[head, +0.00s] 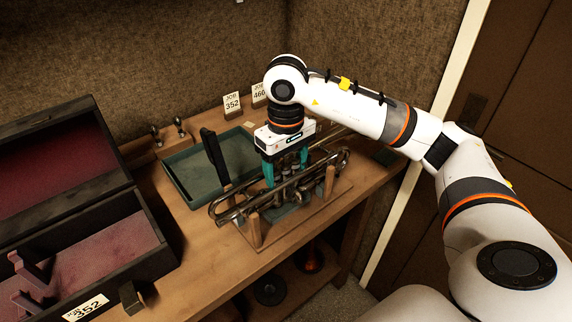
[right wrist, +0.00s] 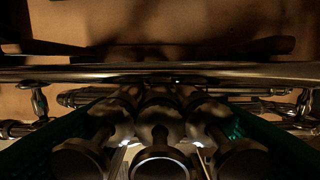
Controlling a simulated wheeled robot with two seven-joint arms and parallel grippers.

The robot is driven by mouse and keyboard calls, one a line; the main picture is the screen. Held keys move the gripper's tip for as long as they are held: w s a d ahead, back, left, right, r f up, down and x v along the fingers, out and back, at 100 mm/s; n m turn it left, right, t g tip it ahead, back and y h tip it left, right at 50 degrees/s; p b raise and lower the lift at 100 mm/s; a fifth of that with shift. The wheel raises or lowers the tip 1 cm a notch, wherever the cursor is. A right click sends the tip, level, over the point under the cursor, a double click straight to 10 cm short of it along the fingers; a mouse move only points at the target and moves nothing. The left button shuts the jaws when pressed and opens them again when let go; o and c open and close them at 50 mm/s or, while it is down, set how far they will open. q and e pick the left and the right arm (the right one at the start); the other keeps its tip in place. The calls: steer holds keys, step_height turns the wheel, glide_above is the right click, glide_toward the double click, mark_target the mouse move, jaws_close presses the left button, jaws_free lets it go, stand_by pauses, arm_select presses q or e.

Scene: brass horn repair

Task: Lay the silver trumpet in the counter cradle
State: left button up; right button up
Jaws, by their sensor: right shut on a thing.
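The silver trumpet (head: 293,184) lies across the counter cradle, between its upright wooden pegs. The cradle (head: 254,228) is a wooden board with pegs on the counter. My right gripper (head: 285,178) points down with its green fingers shut on the trumpet around the valve section. In the right wrist view the trumpet's valves (right wrist: 160,130) sit between the green fingers, with its tubing running across. I cannot tell whether the trumpet fully rests on the cradle. My left gripper is not in view.
A green tray (head: 185,185) lies behind the cradle, with a dark upright handle (head: 215,155) near it. An open case (head: 125,245) with red lining and a 352 tag fills the left. Job cards 352 (head: 232,103) and 460 (head: 259,93) stand at the back. Dark round items are below the counter.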

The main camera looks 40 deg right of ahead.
steer(key=shift+f+b, duration=0.35)
steer(key=shift+b, duration=0.05)
steer(key=o, duration=1.4)
steer(key=shift+c, duration=0.2)
steer(key=shift+f, duration=0.1)
steer(key=shift+r, duration=0.5)
step_height(320, 180, up, 11)
steer(key=shift+r+p, duration=0.15)
steer(key=shift+p, duration=0.3)
